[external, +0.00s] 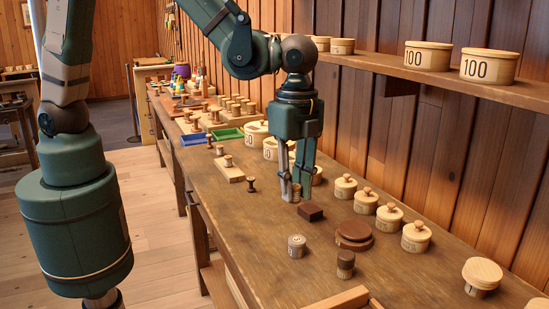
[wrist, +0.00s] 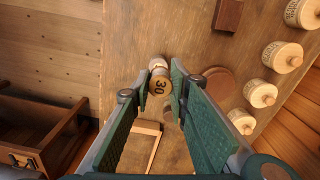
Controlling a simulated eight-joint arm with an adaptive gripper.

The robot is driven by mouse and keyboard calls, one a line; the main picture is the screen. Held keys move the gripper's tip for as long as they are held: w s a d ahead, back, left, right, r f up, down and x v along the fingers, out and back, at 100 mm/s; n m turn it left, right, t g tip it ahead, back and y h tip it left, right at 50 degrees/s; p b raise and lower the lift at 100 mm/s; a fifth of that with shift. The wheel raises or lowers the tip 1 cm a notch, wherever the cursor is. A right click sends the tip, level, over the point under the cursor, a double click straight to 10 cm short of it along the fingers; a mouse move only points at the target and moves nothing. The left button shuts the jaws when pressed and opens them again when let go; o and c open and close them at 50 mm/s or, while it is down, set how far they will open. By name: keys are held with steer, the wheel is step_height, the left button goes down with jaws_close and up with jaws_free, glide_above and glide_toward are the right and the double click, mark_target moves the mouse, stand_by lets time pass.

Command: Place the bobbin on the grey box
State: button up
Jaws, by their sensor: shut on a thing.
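My gripper (external: 296,190) is low over the middle of the bench, its fingers pointing down. I cannot make out a clearly grey box. A dark brown block (external: 309,212) lies just to the right of the gripper.
A pale labelled cylinder (external: 296,246), a dark spool (external: 345,264) and a brown disc (external: 354,235) stand nearer the camera. Several lidded jars (external: 389,217) line the wall side. A small board with spools (external: 229,171) lies left. Bare bench (external: 245,225) lies front left.

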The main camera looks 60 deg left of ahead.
steer(key=shift+d+r, duration=0.15)
steer(key=shift+d, duration=0.35)
steer(key=shift+d+r, duration=0.15)
steer(key=shift+d, duration=0.35)
glide_above(297, 239)
steer(key=shift+f, duration=2.95)
steer(key=shift+f, duration=2.05)
steer(key=shift+f, duration=0.2)
steer(key=o, duration=0.7)
steer(key=shift+r, duration=0.2)
